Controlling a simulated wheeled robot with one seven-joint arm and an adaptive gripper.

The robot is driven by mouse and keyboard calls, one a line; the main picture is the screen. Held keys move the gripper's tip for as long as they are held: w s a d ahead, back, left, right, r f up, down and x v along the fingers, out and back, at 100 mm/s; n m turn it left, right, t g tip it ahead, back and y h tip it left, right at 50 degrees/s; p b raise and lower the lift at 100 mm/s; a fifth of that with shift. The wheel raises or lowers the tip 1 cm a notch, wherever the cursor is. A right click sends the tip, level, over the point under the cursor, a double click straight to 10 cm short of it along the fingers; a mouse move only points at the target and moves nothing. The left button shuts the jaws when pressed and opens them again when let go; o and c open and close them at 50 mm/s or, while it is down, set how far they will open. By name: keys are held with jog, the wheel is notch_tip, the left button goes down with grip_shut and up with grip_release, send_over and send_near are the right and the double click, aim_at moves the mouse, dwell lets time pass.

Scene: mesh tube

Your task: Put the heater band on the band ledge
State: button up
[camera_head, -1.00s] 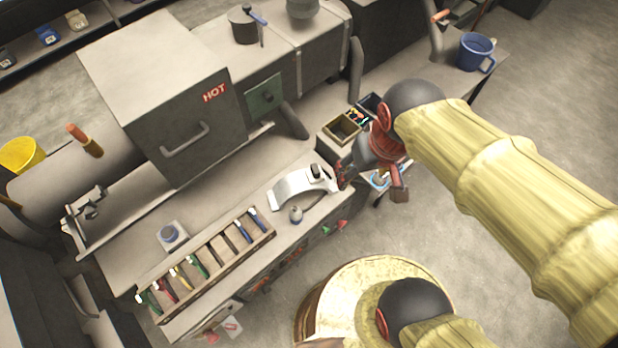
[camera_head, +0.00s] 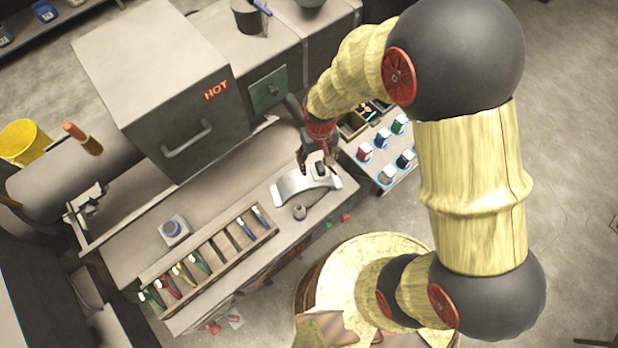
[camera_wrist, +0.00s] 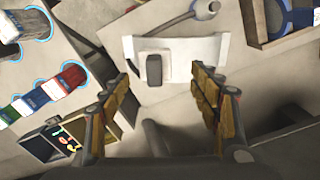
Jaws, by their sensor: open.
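The heater band is a curved silver piece (camera_head: 292,187) with a dark block on top, lying on the grey bench top near its right end. In the wrist view the heater band (camera_wrist: 195,55) lies ahead of the fingers, with its dark block nearer the left finger. My gripper (camera_head: 318,160) is above and behind the band's right end in the head view. In the wrist view my gripper (camera_wrist: 168,88) is open, with nothing between its fingers. I cannot make out for certain which surface is the band ledge.
A grey machine housing marked HOT (camera_head: 160,85) stands left of my arm. A wooden tray (camera_head: 205,258) of coloured-handled tools lies along the bench front.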

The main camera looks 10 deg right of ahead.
aim_at(320, 165)
jog(key=f, duration=0.5)
jog(key=shift+w+d+f, duration=0.15)
jog(key=shift+d+f, duration=0.1)
jog(key=shift+d, duration=0.15)
jog(key=c, duration=0.3)
grip_shut()
dwell(0.3)
dwell(0.3)
